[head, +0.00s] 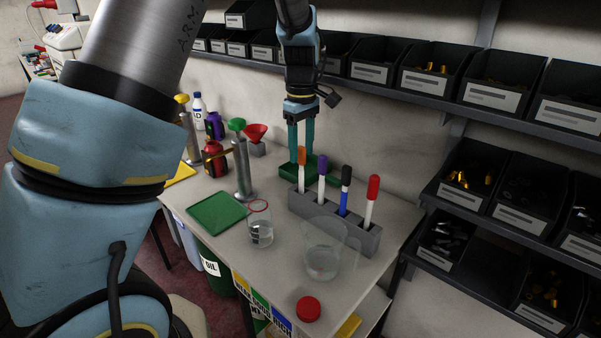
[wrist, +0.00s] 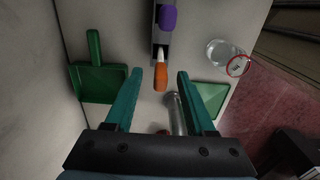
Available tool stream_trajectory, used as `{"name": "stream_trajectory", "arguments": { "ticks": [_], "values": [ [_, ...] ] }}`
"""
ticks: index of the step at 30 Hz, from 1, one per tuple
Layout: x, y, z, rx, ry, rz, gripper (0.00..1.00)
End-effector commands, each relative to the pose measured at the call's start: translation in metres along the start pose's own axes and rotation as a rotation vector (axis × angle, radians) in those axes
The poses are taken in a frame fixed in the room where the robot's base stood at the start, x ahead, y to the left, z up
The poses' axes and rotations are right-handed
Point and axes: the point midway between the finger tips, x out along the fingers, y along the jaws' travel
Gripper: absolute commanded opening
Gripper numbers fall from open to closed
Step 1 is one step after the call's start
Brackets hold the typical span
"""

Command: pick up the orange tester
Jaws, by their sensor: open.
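The orange tester (head: 301,163) is a white stick with an orange cap, standing upright at the left end of a grey holder (head: 331,217). Its orange cap (wrist: 161,78) shows from above in the wrist view, between and slightly ahead of my fingertips. My gripper (head: 299,145), with two teal fingers, is open and points down near the orange tester. In the wrist view my gripper (wrist: 159,72) has one finger on each side of the cap, with gaps on both sides and nothing held. The lower part of the tester is hidden in the holder.
Purple (head: 322,167), blue (head: 345,178) and red (head: 372,190) testers share the holder. A green dustpan (wrist: 98,82) lies beside it. Glass beakers (head: 321,255) stand in front. Shelf bins (head: 433,68) line the wall. A green mat (head: 216,213) lies left.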

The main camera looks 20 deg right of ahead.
Motion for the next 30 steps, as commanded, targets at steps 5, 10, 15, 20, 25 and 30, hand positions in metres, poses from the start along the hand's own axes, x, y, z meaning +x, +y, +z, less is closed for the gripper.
{"name": "stream_trajectory", "arguments": {
  "ticks": [5,10,15,20,25,30],
  "values": [
    [0.018,-0.002,0.000,-0.001,-0.001,-0.006,0.55],
    [0.043,-0.002,-0.001,-0.001,0.000,-0.004,0.55],
    [0.052,-0.002,0.000,-0.001,0.001,-0.001,0.55],
    [0.053,-0.001,0.000,-0.001,0.001,0.000,0.55],
    [0.052,-0.001,0.000,0.000,0.001,0.000,0.38],
    [0.052,-0.001,0.000,0.000,0.001,0.000,0.19]
  ]
}}
